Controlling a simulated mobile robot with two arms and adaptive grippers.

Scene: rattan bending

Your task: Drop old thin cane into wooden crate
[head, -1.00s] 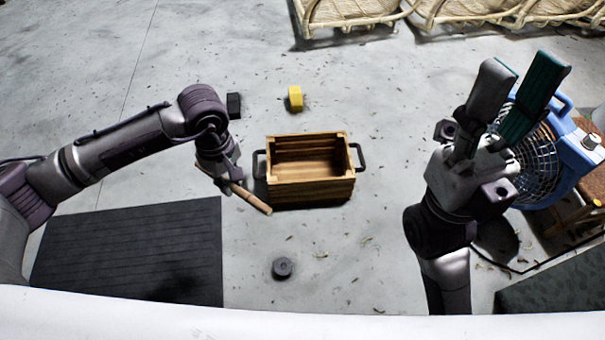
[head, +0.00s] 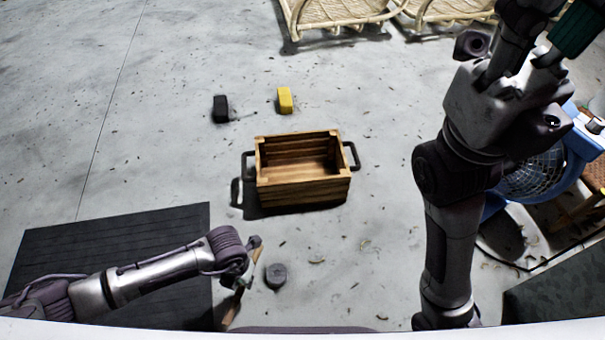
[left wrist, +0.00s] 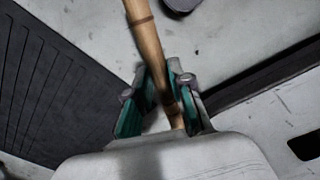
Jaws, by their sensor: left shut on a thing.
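The wooden crate (head: 303,191) stands upright on the floor near the middle of the head view, open at the top, with dark side handles and an empty inside. My left gripper (head: 246,270) is low in the head view, in front of and left of the crate and apart from it. It is shut on the thin cane (head: 231,308), which is tilted. In the left wrist view the cane (left wrist: 148,45) runs up between the green-padded fingers (left wrist: 160,97). My right gripper (head: 550,35) is raised at the upper right, fingers spread and empty, partly cut off by the frame.
A dark mat (head: 120,250) lies at the left. A dark round object (head: 276,276) is beside my left gripper. A black block (head: 220,109) and a yellow block (head: 285,100) sit behind the crate. A blue fan (head: 535,175) stands right. Floor around the crate is mostly clear.

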